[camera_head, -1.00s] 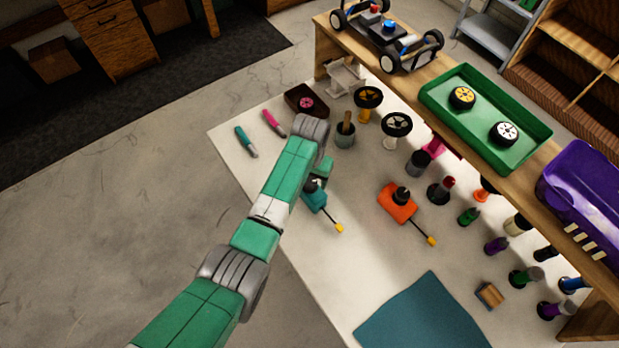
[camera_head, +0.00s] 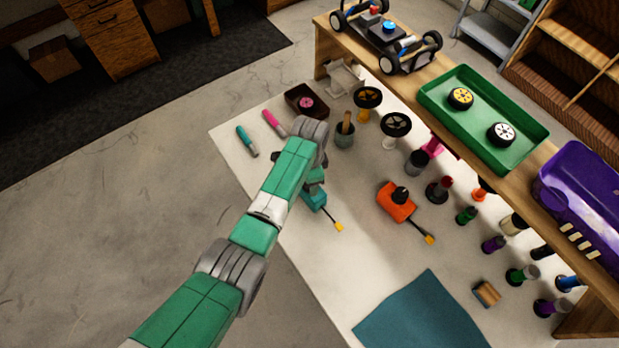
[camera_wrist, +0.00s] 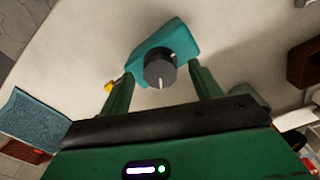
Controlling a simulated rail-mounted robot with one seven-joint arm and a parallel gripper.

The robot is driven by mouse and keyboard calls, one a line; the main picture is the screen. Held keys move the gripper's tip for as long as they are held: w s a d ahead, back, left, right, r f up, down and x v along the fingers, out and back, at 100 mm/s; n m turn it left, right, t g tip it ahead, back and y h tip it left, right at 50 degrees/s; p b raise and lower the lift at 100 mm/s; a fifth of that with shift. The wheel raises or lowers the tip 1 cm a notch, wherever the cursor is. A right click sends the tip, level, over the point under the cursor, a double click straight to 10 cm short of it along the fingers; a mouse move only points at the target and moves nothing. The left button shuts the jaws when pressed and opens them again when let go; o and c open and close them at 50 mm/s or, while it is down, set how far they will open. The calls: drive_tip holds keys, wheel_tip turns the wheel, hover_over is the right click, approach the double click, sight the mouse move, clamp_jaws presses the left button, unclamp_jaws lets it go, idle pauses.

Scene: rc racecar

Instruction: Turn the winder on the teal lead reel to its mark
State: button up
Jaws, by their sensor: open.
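The teal lead reel (camera_head: 316,200) lies on the white table with a short dark lead ending in a yellow tip (camera_head: 338,226). In the wrist view the teal body (camera_wrist: 178,38) carries a round dark winder knob (camera_wrist: 159,70) with a pale pointer line on the side toward my gripper. My gripper (camera_wrist: 162,74) is open, one green finger on each side of the knob with visible gaps. In the head view my gripper (camera_head: 314,180) is over the reel and hides the winder. I cannot make out the target mark.
An orange reel (camera_head: 397,203) with a dark knob stands to the right. A teal mat (camera_head: 425,315) lies at the front. Teal and pink markers lie back left.

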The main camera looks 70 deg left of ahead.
drive_tip(key=m, duration=0.5)
drive_tip(key=c, duration=1.1)
drive_tip(key=n, duration=0.3)
drive_tip(key=shift+p, duration=0.4)
drive_tip(key=n, duration=0.2)
drive_tip(key=shift+n, duration=0.3)
drive_tip(key=o, duration=0.9)
